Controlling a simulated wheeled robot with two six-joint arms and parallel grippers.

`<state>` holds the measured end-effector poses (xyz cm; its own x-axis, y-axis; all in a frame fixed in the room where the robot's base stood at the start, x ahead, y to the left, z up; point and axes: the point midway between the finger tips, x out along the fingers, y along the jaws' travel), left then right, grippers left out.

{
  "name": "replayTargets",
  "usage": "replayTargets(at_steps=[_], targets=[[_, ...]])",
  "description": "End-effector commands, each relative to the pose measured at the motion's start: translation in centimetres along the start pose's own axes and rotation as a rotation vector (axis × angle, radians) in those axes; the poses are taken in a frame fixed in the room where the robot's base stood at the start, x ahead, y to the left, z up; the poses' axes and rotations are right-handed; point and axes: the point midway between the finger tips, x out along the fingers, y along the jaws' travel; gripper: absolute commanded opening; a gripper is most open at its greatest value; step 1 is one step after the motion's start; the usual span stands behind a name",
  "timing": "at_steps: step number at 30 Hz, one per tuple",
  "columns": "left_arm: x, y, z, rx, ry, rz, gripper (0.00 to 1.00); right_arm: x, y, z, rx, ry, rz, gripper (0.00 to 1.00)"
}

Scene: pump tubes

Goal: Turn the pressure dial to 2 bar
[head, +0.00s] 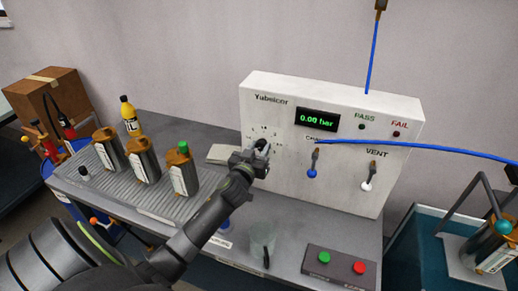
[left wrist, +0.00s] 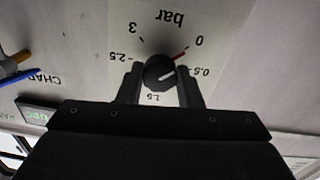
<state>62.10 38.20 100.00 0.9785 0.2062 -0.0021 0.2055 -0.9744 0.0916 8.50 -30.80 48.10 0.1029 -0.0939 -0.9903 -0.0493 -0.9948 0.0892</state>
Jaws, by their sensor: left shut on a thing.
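The pressure dial (head: 262,144) is on the left of the white panel (head: 330,190), largely covered by my left gripper (head: 257,151). In the left wrist view, upside down, the round black knob (left wrist: 158,72) sits between the two fingers of my left gripper (left wrist: 160,80), which is shut on it. The scale around it shows 0, 0.5, 1.5, 2.5 and 3. The green display (head: 317,119) reads 0.00 bar. My right gripper is not in view.
CHARGE (head: 313,165) and VENT (head: 370,175) levers are right of the dial. Several pumps (head: 143,160) stand on a ribbed tray at left. A clear cup (head: 262,240) and button box (head: 340,265) are in front.

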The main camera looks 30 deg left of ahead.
Motion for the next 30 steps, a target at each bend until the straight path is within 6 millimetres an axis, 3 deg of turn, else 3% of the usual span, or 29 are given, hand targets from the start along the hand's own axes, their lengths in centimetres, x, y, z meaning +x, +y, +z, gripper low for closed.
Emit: replayTargets(at_steps=[30], targets=[[0.0, 0.1, -0.1, 0.899, -0.027, -0.003, 0.09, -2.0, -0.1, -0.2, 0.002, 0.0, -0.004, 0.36]])
